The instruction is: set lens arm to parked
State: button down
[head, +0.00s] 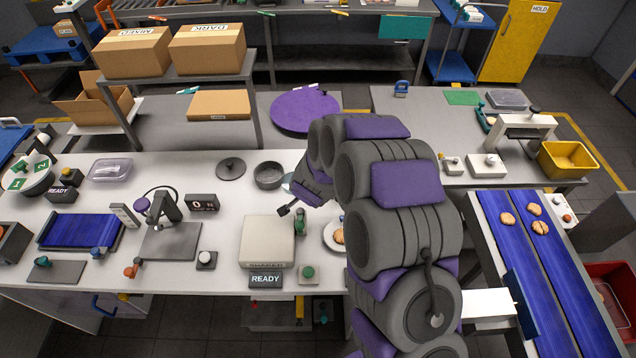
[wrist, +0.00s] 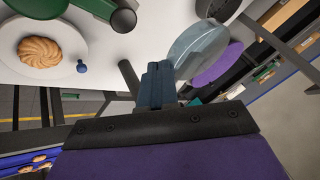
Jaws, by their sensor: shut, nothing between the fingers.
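My gripper (head: 286,209) is low over the white table, left of the biscuit plate. In the wrist view its fingers (wrist: 157,82) are together with nothing between them. A pale, see-through oval lens (wrist: 200,45) shows just beyond the fingers; I cannot tell whether they touch it. In the head view the lens (head: 288,184) is partly hidden behind my gripper. A short dark bar (wrist: 129,76) lies beside the fingers; I cannot tell whether it belongs to the lens arm. The arm's pivot and any parked mark are not clear.
A plate (head: 328,243) with a biscuit (wrist: 40,51) and a green-topped post (head: 300,222) stand close by. A dark bowl (head: 268,175) and lid (head: 230,168) lie behind.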

jog(key=shift+m+h, duration=0.3)
jog(key=shift+m, duration=0.3)
jog(key=w+p, duration=0.1)
jog(key=p, duration=0.1)
jog(key=w+a+p, duration=0.1)
jog(key=p, duration=0.1)
jog(key=w+a+p, duration=0.1)
jog(key=p, duration=0.2)
jog(key=shift+w+a+r, duration=0.15)
jog(key=shift+w+a, duration=0.1)
jog(key=shift+w, duration=0.1)
jog(key=shift+w+r+p, duration=0.15)
jog(key=shift+w+p, duration=0.2)
jog(key=shift+p, duration=0.2)
